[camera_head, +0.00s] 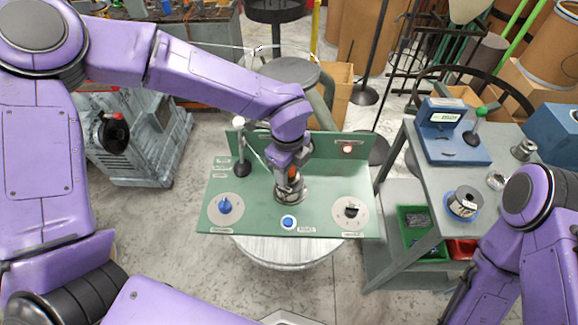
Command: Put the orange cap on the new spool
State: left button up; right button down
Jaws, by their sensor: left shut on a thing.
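My left gripper (291,176) reaches down over the middle of the green coiler panel (330,185). It is shut on the orange cap (293,173), of which only a small orange patch shows between the fingers. Right below is a round grey-metallic spool or spindle (290,192), partly hidden by the gripper. I cannot tell whether the cap touches it. Another spool (465,201) with a pale winding stands on a blue base on the grey cart at the right. My right arm comes in at the lower right, and its gripper is out of view.
The panel carries a blue knob (225,205), a blue button (288,222), a black switch (351,210) and a red button (347,149) at the back. A white-topped post (240,150) stands left of my gripper. The grey cart (425,180) holds a blue scale-like device (447,130).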

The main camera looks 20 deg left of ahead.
pick_arm(q)
jog(key=shift+s+f+b, duration=0.1)
jog(key=shift+f+b, duration=0.05)
jog(key=shift+b, duration=0.15)
jog(key=shift+f+b, duration=0.35)
jog(key=shift+f, duration=0.05)
jog(key=o, duration=1.2)
jog(key=shift+r+p, duration=0.85)
notch_tip(320, 180, up, 12)
jog(key=shift+s+f+b, duration=0.15)
jog(key=shift+b, duration=0.9)
